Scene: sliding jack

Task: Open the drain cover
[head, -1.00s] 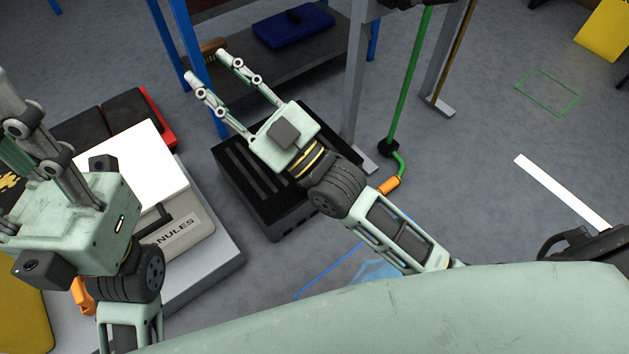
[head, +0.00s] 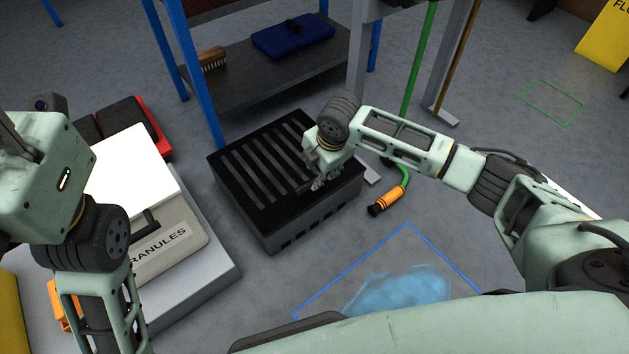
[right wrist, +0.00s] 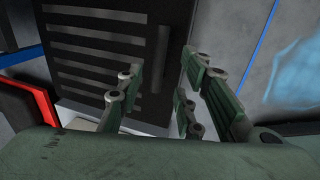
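The drain cover (head: 243,183) is a black slotted grate on top of a black box in the middle of the head view. It lies flat and looks closed. My right gripper (head: 318,183) points down over its right part, close to the near edge. In the right wrist view the cover (right wrist: 95,70) shows pale slots and a dark bar-like handle (right wrist: 163,52). The right gripper (right wrist: 160,80) is open there, its fingers apart with the handle roughly between and beyond them. I cannot tell whether they touch. My left gripper (head: 18,145) is at the left edge, its fingertips cut off.
A white-lidded granules bin (head: 165,250) stands on a grey platform left of the box. A shelf (head: 270,70) with a brush and blue item stands behind. A green hose with an orange nozzle (head: 388,200) is at right. A blue puddle (head: 400,290) lies in front.

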